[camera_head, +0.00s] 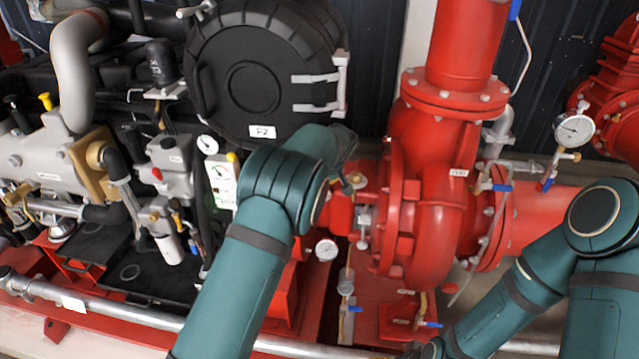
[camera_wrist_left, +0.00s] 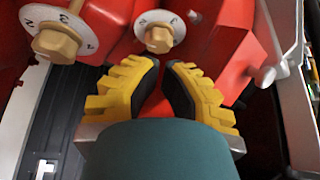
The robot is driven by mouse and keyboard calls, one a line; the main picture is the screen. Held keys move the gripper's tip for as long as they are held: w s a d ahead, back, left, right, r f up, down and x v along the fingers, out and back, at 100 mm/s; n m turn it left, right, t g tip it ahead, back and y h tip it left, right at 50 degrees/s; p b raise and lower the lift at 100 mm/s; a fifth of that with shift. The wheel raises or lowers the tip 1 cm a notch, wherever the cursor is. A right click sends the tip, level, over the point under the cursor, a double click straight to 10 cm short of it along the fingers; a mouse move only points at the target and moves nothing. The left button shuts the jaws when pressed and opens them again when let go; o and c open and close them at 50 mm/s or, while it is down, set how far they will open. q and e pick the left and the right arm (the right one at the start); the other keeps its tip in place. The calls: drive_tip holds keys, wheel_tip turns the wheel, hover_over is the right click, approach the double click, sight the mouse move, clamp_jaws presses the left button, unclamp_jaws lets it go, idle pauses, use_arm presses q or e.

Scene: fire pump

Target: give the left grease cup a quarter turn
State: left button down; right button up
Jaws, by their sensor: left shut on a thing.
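Two brass hex grease cups with white numbered dials show in the left wrist view. One grease cup (camera_wrist_left: 158,38) is straight ahead at my fingertips. The other grease cup (camera_wrist_left: 56,43) is to its left in that view, clear of the fingers. My left gripper (camera_wrist_left: 166,65), with yellow fingers and dark pads, is closed in at the nearer cup; the exact contact is hard to see.
The red pump casing (camera_head: 437,200) stands right of my left arm. A small gauge (camera_head: 326,249) and blue-handled valves (camera_head: 430,324) sit low by it. The black round housing (camera_head: 262,75) is behind, the engine at left. A grey pipe (camera_head: 140,317) crosses the front.

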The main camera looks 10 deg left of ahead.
use_arm(q)
wheel_tip(320, 180, down, 6)
drive_tip(key=b, duration=0.3)
drive_tip(key=shift+w+d+f, duration=0.15)
drive_tip(key=shift+w+d, duration=0.1)
drive_tip(key=shift+d, duration=0.05)
use_arm(e)
wheel_tip(320, 180, down, 2)
drive_tip(key=shift+f, duration=0.1)
use_arm(q)
drive_tip(key=shift+w+a, duration=0.15)
drive_tip(key=shift+w, duration=0.05)
idle(0.6)
drive_tip(key=shift+s+a+b, duration=0.25)
drive_tip(key=shift+a+b, duration=0.25)
drive_tip(key=shift+b, duration=0.35)
use_arm(e)
drive_tip(key=shift+w+f, duration=0.2)
drive_tip(key=shift+f, duration=0.6)
use_arm(q)
drive_tip(key=shift+s, duration=0.15)
use_arm(e)
drive_tip(key=shift+f, duration=0.1)
